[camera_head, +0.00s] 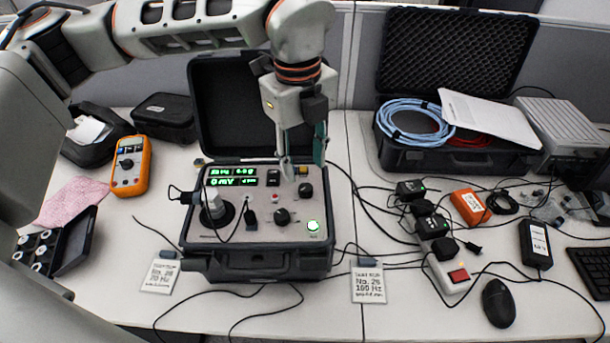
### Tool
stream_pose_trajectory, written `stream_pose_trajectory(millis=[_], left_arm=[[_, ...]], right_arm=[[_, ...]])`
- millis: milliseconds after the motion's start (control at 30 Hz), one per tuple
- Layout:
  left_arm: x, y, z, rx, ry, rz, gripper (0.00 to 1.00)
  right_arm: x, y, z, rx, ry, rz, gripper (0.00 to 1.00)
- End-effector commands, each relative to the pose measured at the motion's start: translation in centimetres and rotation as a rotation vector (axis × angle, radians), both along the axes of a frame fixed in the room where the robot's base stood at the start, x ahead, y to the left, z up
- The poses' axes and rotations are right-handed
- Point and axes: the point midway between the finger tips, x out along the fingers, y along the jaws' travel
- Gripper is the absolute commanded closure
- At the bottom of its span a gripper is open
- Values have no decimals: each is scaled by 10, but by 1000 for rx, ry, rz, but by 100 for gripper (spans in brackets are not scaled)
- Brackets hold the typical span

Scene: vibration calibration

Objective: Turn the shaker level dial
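The shaker unit (262,233) is a control panel in an open black case in the middle of the table. Its panel has green displays (237,176), a lit green button (313,226) and several knobs. A small black dial (305,190) is at the upper right, another black dial (282,215) at lower centre. A larger grey-topped knob (215,208) is at the left. The labels are too small to tell which is the level dial. My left gripper (303,167) points down just above the upper right dial, its fingers apart and empty. My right gripper is not in view.
The case lid (222,108) stands up behind the panel, close to my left arm. Cables run right to adapters and a power strip (450,272). An orange multimeter (130,165) lies at left. Two label cards (161,276) (368,285) lie in front.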

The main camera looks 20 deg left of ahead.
Motion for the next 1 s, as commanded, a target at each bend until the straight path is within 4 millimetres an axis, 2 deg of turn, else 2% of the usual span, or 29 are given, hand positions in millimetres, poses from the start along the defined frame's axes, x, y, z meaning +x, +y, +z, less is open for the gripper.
stream_pose_trajectory(millis=[133, 333, 500, 1000], left_arm=[[-1, 1, 29, 0, -4, 1, 63], [-2, 2, 52, 0, 0, 1, 63], [-3, 2, 58, 0, 0, 0, 63], [-3, 2, 57, 0, 1, 0, 63]], right_arm=[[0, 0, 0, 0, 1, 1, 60], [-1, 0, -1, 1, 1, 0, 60], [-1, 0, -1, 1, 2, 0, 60], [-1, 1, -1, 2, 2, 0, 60]])
